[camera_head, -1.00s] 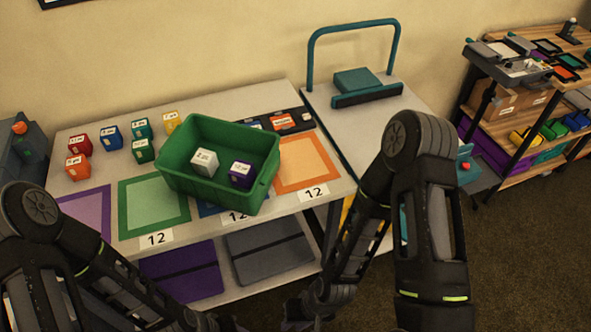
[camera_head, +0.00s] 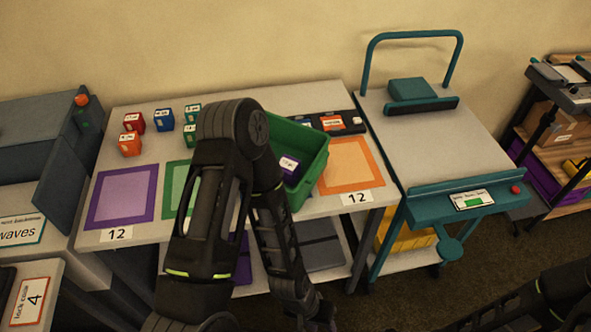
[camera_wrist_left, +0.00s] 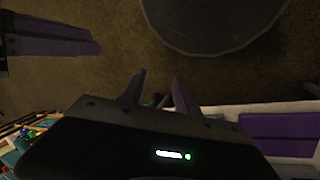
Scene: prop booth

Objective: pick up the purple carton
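The purple carton (camera_head: 291,176), a small box with a white label, sits inside the green crate (camera_head: 318,158) on the table in the head view. My left arm crosses in front of the crate and hides its left part. My left gripper (camera_wrist_left: 160,82) shows in the left wrist view with its two purple fingers apart and nothing visibly held. It points at the floor, away from the carton. A purple-fingered part at that view's upper left looks like my right gripper (camera_wrist_left: 60,38); its opening is unclear. The carton is not in the wrist view.
Red (camera_head: 134,122), orange (camera_head: 130,144), blue (camera_head: 165,120) and green cartons stand at the table's back left. Purple (camera_head: 122,196) and orange (camera_head: 348,166) framed mats lie on the table. A teal-handled cart (camera_head: 440,150) stands to the right, a grey machine (camera_head: 40,130) to the left.

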